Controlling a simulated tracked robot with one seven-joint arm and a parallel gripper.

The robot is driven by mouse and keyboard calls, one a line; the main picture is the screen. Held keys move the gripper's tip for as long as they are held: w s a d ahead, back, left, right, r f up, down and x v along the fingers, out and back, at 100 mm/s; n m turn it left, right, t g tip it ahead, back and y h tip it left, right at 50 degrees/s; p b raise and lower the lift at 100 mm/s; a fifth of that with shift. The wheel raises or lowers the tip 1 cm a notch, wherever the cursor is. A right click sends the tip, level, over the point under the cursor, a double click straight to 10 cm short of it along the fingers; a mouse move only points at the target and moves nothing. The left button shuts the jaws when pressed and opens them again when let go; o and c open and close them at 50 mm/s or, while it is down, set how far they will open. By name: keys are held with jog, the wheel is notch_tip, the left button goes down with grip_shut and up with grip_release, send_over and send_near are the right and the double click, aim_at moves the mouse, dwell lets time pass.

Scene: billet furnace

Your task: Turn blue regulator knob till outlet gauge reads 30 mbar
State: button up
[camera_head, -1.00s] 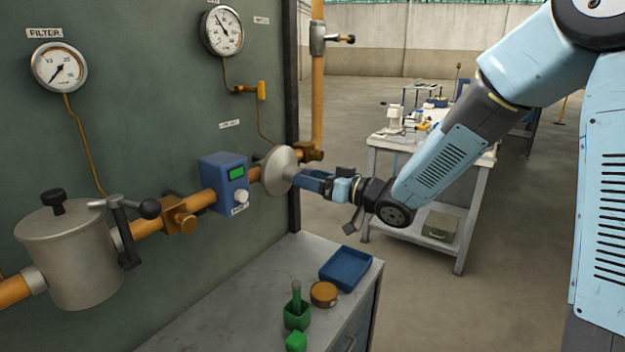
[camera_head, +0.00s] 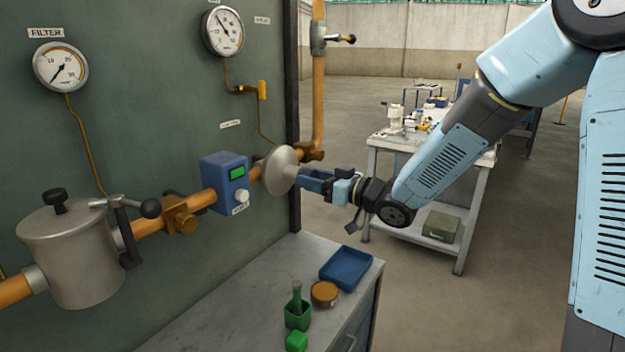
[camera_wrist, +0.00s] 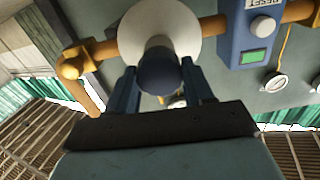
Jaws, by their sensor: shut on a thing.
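The regulator is a pale grey disc-shaped body (camera_head: 279,170) on the orange pipe, and it also shows in the wrist view (camera_wrist: 160,28). Its dark blue knob (camera_wrist: 159,72) faces the wrist camera. My gripper (camera_wrist: 159,80) is shut on the knob, one blue finger on each side; in the head view the gripper (camera_head: 312,180) reaches the regulator from the right. The outlet gauge (camera_head: 223,31) is at the top of the panel. Its needle points to the upper left; its numbers are too small to read surely.
A filter gauge (camera_head: 60,66), a grey filter pot (camera_head: 75,255) and a blue box with a green display (camera_head: 225,183) are on the left. Below, the bench (camera_head: 225,310) holds a blue tray (camera_head: 346,268), a brown tin (camera_head: 325,293) and green items. A workbench stands behind my arm.

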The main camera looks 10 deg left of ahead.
jog(key=shift+w+d+n, duration=0.1)
jog(key=shift+w+n, duration=0.05)
jog(key=shift+n, duration=0.55)
jog(key=o, duration=1)
jog(key=v, duration=1.3)
jog(key=shift+d+f, duration=0.1)
jog(key=shift+d, duration=0.25)
